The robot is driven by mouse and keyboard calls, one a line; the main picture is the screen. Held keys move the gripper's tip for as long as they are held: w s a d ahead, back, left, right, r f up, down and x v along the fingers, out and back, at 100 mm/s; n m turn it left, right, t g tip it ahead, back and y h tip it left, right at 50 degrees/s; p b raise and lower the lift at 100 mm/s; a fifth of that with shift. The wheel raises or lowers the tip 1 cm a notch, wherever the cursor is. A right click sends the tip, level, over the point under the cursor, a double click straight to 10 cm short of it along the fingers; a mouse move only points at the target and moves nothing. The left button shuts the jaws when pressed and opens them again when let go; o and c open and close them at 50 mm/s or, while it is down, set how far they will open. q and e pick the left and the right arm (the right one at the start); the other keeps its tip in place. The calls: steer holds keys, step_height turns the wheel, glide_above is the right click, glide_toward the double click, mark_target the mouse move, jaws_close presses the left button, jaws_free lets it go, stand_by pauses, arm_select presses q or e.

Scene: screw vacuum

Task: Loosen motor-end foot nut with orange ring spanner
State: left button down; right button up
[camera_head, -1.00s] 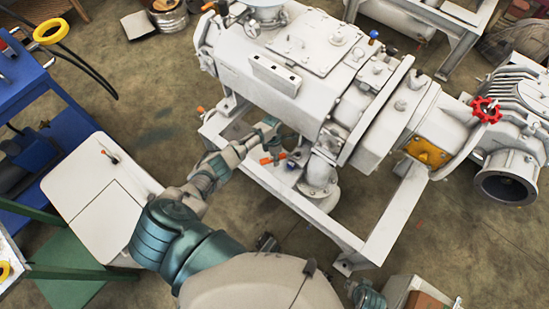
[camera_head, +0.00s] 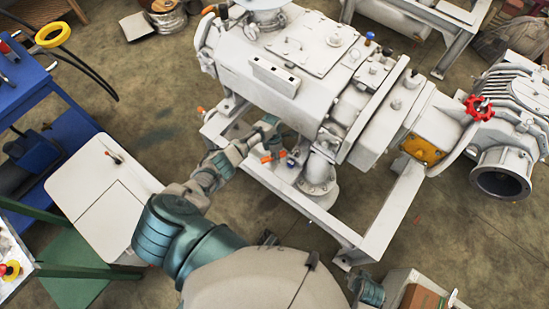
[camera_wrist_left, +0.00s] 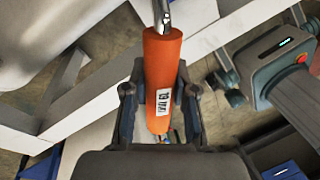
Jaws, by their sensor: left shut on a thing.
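My left gripper (camera_head: 268,148) is at the near side of the pump frame, low beside the white pump body. In the left wrist view its two fingers (camera_wrist_left: 160,105) are closed on the sides of the orange spanner handle (camera_wrist_left: 163,70), which has a white label. The spanner's metal shank runs up out of the top of that view, so its ring end is not seen there. In the head view the orange handle (camera_head: 273,157) shows small at the fingers. I cannot make out the foot nut, or whether the ring is on it.
The white pump (camera_head: 300,70) stands on a white steel frame (camera_head: 310,208). A motor (camera_head: 510,110) is at the right, by a yellow plate (camera_head: 423,149) and a red handwheel (camera_head: 478,106). A blue workbench (camera_head: 25,85) is at the left.

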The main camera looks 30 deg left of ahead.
arm_select(q)
steer(key=shift+s+d+p+v, duration=0.1)
steer(key=shift+d+p+v, duration=0.05)
steer(key=shift+p+v, duration=0.65)
steer(key=shift+s+d+p+v, duration=0.1)
steer(key=shift+d+p+v, duration=0.05)
steer(key=shift+p+v, duration=0.6)
steer(key=shift+r, duration=0.1)
